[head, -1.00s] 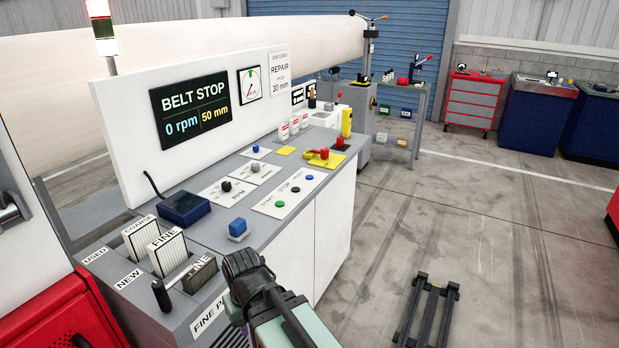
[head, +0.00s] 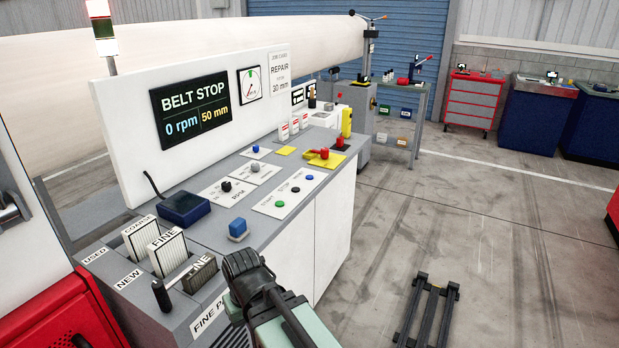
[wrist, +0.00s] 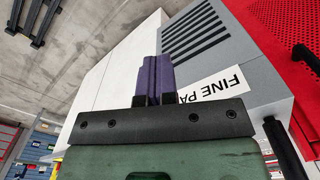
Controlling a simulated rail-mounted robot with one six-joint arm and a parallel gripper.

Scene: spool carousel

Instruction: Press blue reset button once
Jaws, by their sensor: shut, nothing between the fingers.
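The blue button (head: 309,178) sits at the right end of a white label plate (head: 270,208) on the grey console top, in a row with a black button (head: 295,189) and a green button (head: 280,203). The lettering by the blue button is too small to read surely. My gripper (wrist: 153,60) is shut, with its two purple-grey fingers together and nothing between them. It is by the console's front side, near the "FINE PA..." label, apart from the blue button. In the head view my arm's end is at the bottom centre and the fingertips cannot be made out.
Another blue knob (head: 256,148) is farther back, and a blue block (head: 238,228) lies nearer on the console. A red lever on a yellow plate (head: 328,162) stands beyond the button row. Slotted pads (head: 168,252) and a handle (head: 161,295) are at the near end.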

